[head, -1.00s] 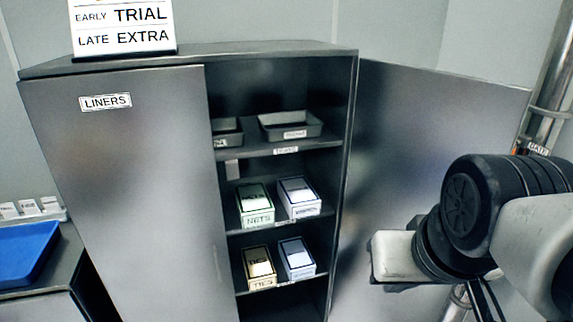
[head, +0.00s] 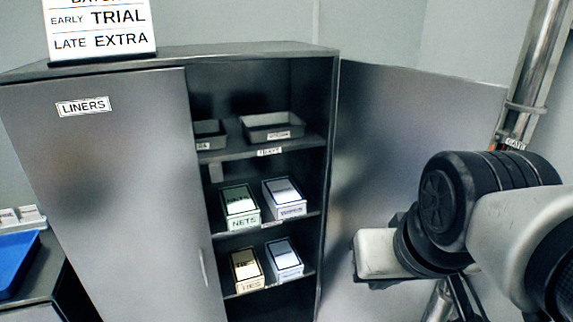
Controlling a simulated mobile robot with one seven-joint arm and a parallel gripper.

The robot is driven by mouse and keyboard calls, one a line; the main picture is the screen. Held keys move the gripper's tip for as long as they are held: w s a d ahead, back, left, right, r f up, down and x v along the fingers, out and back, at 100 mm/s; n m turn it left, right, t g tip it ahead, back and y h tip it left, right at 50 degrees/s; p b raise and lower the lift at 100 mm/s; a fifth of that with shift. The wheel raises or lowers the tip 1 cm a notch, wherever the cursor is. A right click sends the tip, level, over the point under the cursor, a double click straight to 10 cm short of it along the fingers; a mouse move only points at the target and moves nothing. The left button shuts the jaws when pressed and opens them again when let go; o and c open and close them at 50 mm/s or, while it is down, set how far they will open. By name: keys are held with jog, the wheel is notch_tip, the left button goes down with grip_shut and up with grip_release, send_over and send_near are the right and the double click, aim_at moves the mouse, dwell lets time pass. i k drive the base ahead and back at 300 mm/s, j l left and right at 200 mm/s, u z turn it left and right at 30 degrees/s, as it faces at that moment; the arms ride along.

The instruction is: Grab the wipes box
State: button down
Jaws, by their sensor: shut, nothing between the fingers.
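Four labelled boxes stand in the open half of a grey cabinet. On the middle shelf are a green-edged NETS box (head: 240,206) and, right of it, a white box with a purplish edge (head: 284,198). On the shelf below are a yellowish TIES box (head: 246,270) and a bluish-white box (head: 284,260). My gripper (head: 375,254) is at the right, in front of the open door, apart from all boxes. It is shut and empty; its fingertips are not clear.
The right door (head: 415,130) stands open behind my arm; the left door (head: 110,190), marked LINERS, is closed. Two dark trays (head: 272,127) sit on the upper shelf. A blue tray (head: 15,262) lies on a counter at the left. A metal pole (head: 535,60) stands at the right.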

aim_at(285, 202)
jog(key=i+j, duration=0.4)
jog(key=i, duration=0.15)
jog(key=i+j+z, duration=0.1)
jog(key=i+j, duration=0.35)
jog(key=i, duration=0.15)
